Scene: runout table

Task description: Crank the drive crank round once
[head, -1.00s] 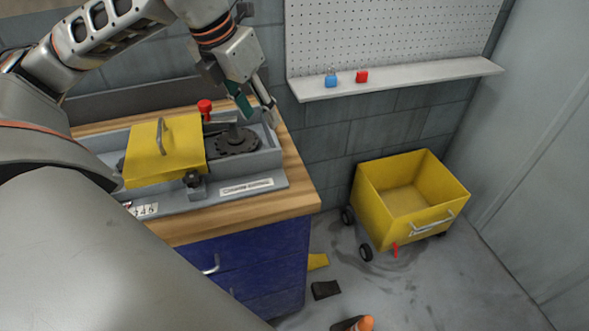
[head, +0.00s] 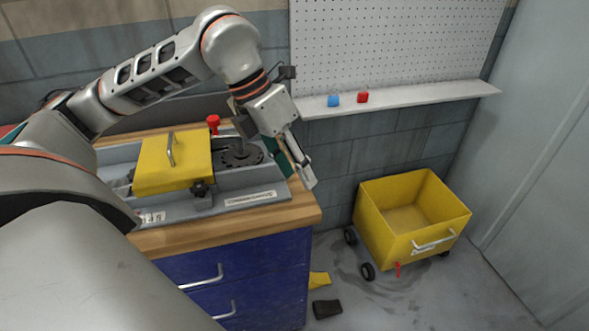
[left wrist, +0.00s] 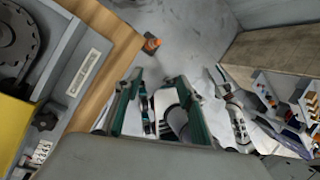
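The drive crank's red knob (head: 213,122) stands up at the back of the grey machine bed, left of my left gripper. Its arm is partly hidden behind my gripper. The dark toothed wheel (head: 240,155) lies flat in the bed; it also shows at the upper left of the left wrist view (left wrist: 18,45). My left gripper (head: 296,180) hangs at the right end of the bench, to the right of the crank and apart from it. In the left wrist view its two green-padded fingers (left wrist: 160,100) stand apart with nothing held between them. My right gripper is not seen.
A yellow cover with a handle (head: 175,160) sits on the bed left of the wheel. The wooden bench top (head: 225,228) ends just below my gripper. A yellow cart (head: 410,215) stands on the floor at right. A shelf (head: 420,96) runs along the wall.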

